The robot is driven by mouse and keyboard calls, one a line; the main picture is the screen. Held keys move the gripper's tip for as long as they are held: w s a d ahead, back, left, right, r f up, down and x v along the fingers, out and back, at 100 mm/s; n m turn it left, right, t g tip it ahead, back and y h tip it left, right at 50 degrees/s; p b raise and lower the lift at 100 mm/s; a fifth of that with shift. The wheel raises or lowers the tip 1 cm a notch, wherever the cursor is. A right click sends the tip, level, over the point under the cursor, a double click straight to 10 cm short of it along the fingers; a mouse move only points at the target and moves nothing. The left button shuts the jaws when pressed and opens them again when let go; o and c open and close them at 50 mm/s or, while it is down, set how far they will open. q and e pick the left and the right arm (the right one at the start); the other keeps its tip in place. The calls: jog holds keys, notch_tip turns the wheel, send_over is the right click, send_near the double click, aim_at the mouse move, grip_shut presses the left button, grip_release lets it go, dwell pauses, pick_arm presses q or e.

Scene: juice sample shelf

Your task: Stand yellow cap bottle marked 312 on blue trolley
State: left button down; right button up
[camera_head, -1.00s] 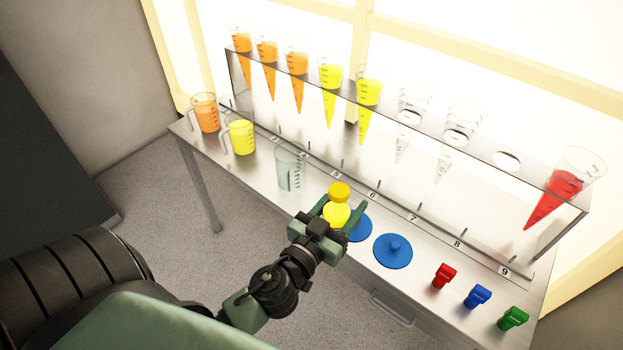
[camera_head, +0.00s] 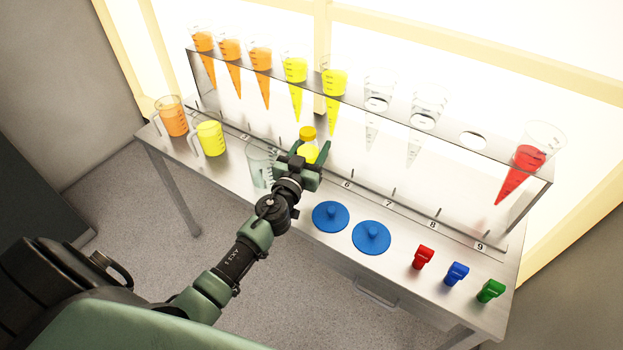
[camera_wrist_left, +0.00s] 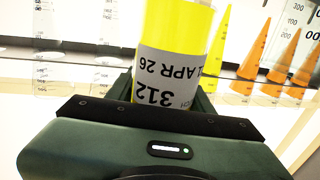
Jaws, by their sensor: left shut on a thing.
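My left gripper (camera_head: 310,154) is shut on a yellow bottle (camera_head: 308,151) with a yellow cap. In the left wrist view the bottle (camera_wrist_left: 170,35) fills the jaws (camera_wrist_left: 158,105). Its white label (camera_wrist_left: 167,80) appears upside down and reads 312 and "APR 26". The cap is out of that view. I cannot tell whether the bottle's base touches the table. No blue trolley is in view. My right gripper is not in view.
The rack (camera_head: 520,172) holds orange, yellow, clear and red cones. Orange (camera_head: 172,121) and yellow (camera_head: 210,139) jugs stand left, an empty clear jug (camera_head: 259,165) nearer the gripper. Two blue knobbed discs (camera_head: 330,216) and red, blue and green clips (camera_head: 490,290) lie on the table (camera_head: 290,228).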

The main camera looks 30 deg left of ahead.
pick_arm(q)
notch_tip(320, 180, down, 8)
jog(key=b, duration=0.5)
jog(key=shift+f, duration=0.1)
jog(key=shift+a+f, duration=0.1)
jog(key=shift+f, duration=0.15)
jog(key=shift+r, duration=0.1)
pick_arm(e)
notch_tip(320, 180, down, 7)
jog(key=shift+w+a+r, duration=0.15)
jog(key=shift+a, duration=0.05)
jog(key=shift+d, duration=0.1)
